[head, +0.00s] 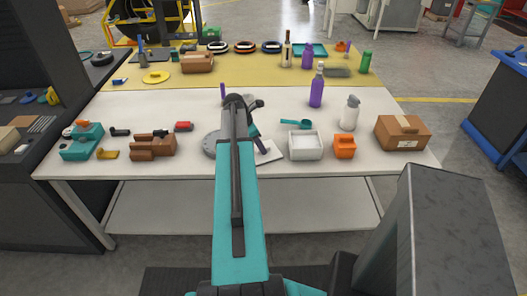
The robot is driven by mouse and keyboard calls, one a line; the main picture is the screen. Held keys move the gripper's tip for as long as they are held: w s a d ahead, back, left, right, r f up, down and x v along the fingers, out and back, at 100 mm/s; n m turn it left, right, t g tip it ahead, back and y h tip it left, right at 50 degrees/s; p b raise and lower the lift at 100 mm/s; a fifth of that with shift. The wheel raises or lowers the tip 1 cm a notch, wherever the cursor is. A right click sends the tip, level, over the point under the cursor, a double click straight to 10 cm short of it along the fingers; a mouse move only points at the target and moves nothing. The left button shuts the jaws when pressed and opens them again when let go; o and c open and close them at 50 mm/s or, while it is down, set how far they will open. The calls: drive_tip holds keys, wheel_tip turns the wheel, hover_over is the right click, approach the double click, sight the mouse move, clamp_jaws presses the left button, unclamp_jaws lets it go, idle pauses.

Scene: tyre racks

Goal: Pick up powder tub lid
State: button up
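A flat white square piece (271,156), which looks like the powder tub lid, lies on the white table just left of the open white powder tub (305,145). My arm covers its left part. My gripper (260,147) is at the far end of the arm, pointing down over or close beside this piece. The fingers are small, dark and partly hidden by the arm. I cannot tell whether they touch the piece or how far apart they are.
A teal scoop (297,123) lies behind the tub. An orange container (344,147), a white bottle (349,113) and a cardboard box (403,133) stand to the right. A grey disc (211,144) lies left of my arm. Bare table shows at the front left.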

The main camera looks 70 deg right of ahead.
drive_tip(key=shift+s+d+f, duration=0.15)
drive_tip(key=shift+s+f, duration=0.05)
drive_tip(key=shift+f, duration=0.3)
clamp_jaws()
